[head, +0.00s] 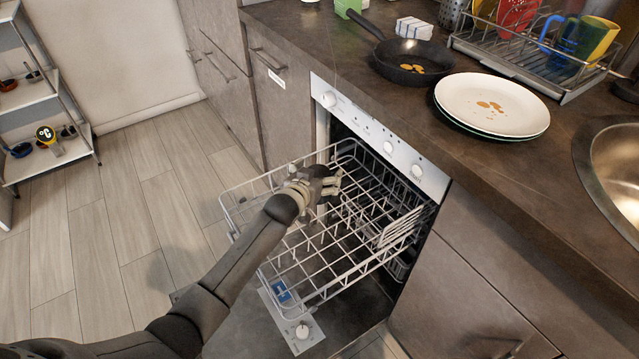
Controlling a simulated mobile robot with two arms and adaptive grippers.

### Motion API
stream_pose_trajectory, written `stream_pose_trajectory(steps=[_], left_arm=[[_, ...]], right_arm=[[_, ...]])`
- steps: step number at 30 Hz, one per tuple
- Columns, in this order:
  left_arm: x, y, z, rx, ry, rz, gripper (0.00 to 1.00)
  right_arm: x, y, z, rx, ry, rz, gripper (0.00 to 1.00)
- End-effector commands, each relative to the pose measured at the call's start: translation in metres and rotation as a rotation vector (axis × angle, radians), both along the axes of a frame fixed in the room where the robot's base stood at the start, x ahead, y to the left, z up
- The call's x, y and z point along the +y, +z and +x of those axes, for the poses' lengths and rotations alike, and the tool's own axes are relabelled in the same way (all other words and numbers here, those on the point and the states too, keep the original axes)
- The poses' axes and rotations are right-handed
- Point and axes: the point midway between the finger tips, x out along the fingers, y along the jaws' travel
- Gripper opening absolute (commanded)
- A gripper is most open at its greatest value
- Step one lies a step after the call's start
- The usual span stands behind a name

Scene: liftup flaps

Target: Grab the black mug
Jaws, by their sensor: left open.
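I cannot make out a black mug in the head view. My left gripper (336,187) is open, and I see nothing between its fingers. It is over the pulled-out wire dishwasher rack (290,262), near the rack's back part by the dishwasher opening. My forearm and hand cover part of the rack. I cannot tell whether the fingers touch the wires. My right gripper is not in view.
The dishwasher door (290,318) is folded down under the rack. On the counter are a black frying pan (395,72), stacked plates (480,116) and a dish drainer (500,58) with coloured mugs. A sink (622,165) is at right, a shelf (40,97) at left. The floor between is clear.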

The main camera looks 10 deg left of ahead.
Motion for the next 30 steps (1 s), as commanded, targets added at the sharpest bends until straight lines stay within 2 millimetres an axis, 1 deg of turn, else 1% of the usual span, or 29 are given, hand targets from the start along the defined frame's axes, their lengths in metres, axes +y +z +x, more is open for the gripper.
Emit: stream_pose_trajectory(steps=[6, 7, 20, 30], left_arm=[[-0.0003, 0.0002, 0.0002, 0.0, -0.001, 0.0, 0.88], [-0.0003, 0.0002, 0.0002, 0.0, -0.001, 0.0, 0.85], [-0.0002, 0.0003, 0.0001, 0.0, -0.001, 0.0, 0.3], [-0.0004, 0.0039, 0.0006, -0.004, -0.001, -0.001, 0.3]], right_arm=[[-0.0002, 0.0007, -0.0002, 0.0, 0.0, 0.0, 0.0], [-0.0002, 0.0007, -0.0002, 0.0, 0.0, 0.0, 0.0], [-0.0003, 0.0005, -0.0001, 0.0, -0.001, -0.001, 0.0], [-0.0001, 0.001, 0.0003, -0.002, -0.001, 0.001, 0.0]])
